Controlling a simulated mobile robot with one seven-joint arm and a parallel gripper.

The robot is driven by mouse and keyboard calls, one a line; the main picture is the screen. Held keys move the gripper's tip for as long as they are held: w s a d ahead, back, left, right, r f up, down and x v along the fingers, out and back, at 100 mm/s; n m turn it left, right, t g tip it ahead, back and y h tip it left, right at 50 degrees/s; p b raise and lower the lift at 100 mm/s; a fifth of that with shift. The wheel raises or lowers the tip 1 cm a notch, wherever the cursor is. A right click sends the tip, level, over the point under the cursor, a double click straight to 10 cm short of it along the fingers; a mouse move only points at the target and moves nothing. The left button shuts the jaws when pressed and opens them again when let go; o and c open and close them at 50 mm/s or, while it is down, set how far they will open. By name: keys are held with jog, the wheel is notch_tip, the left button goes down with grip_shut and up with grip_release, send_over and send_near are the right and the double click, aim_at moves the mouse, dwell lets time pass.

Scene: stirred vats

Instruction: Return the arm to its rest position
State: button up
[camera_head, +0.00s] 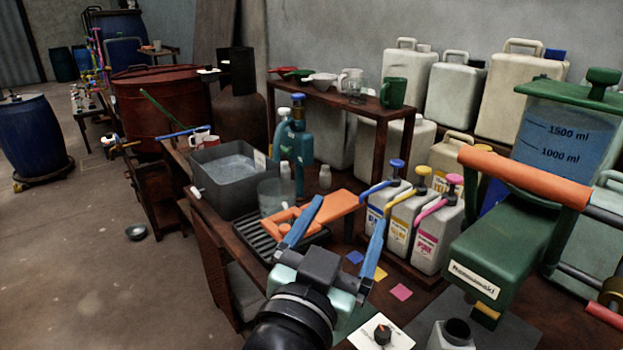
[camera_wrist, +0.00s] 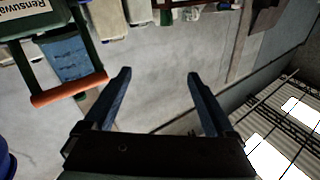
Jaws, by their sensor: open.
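My gripper (camera_head: 341,226) shows at the lower middle of the head view, above the workbench, with its two blue fingers spread apart. In the wrist view, my gripper (camera_wrist: 160,76) is open with nothing between its fingers. That view is tilted and shows mostly the bare grey wall (camera_wrist: 165,45) past the fingers.
A green machine with an orange bar (camera_head: 525,178) and a blue tank stands close at right. A grey basin (camera_head: 228,178) stands on the bench (camera_head: 216,225) at left. A raised shelf (camera_head: 337,98) holds bowls and mugs. Open floor (camera_head: 80,250) lies at far left, with a small bowl (camera_head: 136,232) on it.

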jog(key=s+a+r+n+t+y+p, duration=0.15)
jog(key=s+r+n+t+y, duration=0.3)
jog(key=r, duration=1.05)
jog(key=s+a+r+n+t+y, duration=0.25)
jog(key=s+r+t, duration=0.45)
jog(key=r, duration=0.7)
notch_tip(320, 180, up, 11)
jog(key=g+p, duration=0.1)
jog(key=p, duration=1.1)
jog(key=shift+s+r+g, duration=0.2)
jog(key=shift+s+g, duration=0.1)
jog(key=shift+g, duration=0.05)
jog(key=shift+f, duration=0.1)
